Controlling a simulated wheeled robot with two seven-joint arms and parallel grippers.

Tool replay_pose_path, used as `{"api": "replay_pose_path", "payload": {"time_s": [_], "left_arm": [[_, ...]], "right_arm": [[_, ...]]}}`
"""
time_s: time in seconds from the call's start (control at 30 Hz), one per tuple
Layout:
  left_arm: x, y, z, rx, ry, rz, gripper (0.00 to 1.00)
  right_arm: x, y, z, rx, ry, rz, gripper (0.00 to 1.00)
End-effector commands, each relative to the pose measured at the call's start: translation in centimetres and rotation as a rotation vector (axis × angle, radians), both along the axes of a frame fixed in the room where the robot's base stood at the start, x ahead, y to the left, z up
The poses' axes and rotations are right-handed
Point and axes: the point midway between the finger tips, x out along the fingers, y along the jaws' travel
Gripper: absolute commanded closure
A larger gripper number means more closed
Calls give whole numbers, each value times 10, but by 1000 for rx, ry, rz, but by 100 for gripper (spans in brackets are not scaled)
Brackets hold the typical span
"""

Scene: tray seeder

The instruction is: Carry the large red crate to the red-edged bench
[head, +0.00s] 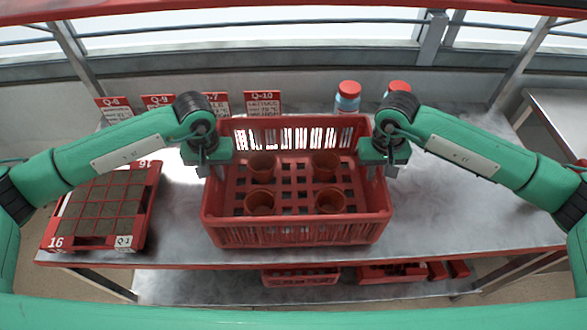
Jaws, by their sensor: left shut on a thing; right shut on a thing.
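The large red crate (295,236) is upright over the middle of a grey bench with a red front edge (430,256). Several brown pots (262,165) stand inside it. My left gripper (212,168) is shut on the crate's left side wall. My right gripper (380,168) is shut on its right side wall. The fingertips are partly hidden at the walls. I cannot tell whether the crate's base touches the bench top.
A red seed tray (148,215) with dark soil cells sits left of the crate. Red-and-white label cards (263,103) and two red-capped bottles (347,97) stand behind. The bench is clear on the right. Red trays (300,277) lie on the lower shelf.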

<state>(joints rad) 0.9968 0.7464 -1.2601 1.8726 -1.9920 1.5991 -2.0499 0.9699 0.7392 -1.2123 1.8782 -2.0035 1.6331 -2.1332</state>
Motion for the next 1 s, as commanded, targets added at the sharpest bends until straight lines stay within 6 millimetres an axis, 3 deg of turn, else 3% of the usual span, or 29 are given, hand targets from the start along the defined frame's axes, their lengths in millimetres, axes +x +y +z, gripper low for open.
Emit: {"api": "replay_pose_path", "payload": {"time_s": [0.27,0.3,0.4,0.77,1.0], "left_arm": [[0,-1,-14,-1,-1,-2,100],[0,-1,-14,0,0,-2,88],[0,-1,-13,0,0,-2,69],[0,0,-8,0,-1,0,68],[1,0,33,-1,-5,0,68]], "right_arm": [[0,1,-13,1,-2,2,100],[0,1,-14,0,0,2,89],[0,1,-12,0,0,2,69],[0,0,-12,0,0,0,69],[0,0,-12,0,0,0,69]]}}
